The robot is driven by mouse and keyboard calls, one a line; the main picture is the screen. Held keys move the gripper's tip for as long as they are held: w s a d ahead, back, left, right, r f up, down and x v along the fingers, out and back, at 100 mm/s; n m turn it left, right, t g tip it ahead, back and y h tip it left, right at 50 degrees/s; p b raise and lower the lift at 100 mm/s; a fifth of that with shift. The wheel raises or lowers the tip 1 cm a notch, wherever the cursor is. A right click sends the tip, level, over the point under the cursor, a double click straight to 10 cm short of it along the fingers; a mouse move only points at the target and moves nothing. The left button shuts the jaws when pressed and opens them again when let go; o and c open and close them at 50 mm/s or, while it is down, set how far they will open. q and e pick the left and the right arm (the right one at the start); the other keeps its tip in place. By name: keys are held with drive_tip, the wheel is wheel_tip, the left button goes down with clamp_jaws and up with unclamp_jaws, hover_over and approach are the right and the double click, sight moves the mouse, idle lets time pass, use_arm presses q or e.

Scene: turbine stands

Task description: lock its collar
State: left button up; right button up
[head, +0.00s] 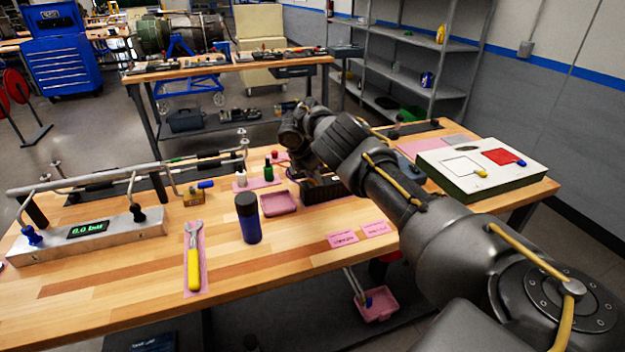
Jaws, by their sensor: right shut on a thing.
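My right arm reaches in from the lower right across the workbench. My right gripper (290,145) is at the far side of the bench, near a small red-topped item (275,154). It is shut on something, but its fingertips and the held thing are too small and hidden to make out. A test rig with a display box (95,237) reading 0.0 bar stands at the left, with a long metal pipe (90,180) above it. A brass valve with a blue lever (194,197) sits near the pipe's right end. I cannot pick out a collar. My left gripper is out of view.
A yellow-handled wrench (194,262) lies on a pink mat. A dark blue bottle (248,220), a pink tray (278,204) and small bottles (268,169) stand mid-bench. A white-topped case (490,167) is at the right. The front left of the bench is clear.

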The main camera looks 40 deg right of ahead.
drive_tip(key=shift+m, duration=0.5)
drive_tip(key=o, duration=1)
drive_tip(key=v, duration=0.5)
drive_tip(key=b+v, duration=0.1)
drive_tip(key=v, duration=0.4)
drive_tip(key=shift+w+a+r, duration=0.2)
drive_tip(key=shift+a+r, duration=0.05)
drive_tip(key=shift+r, duration=0.1)
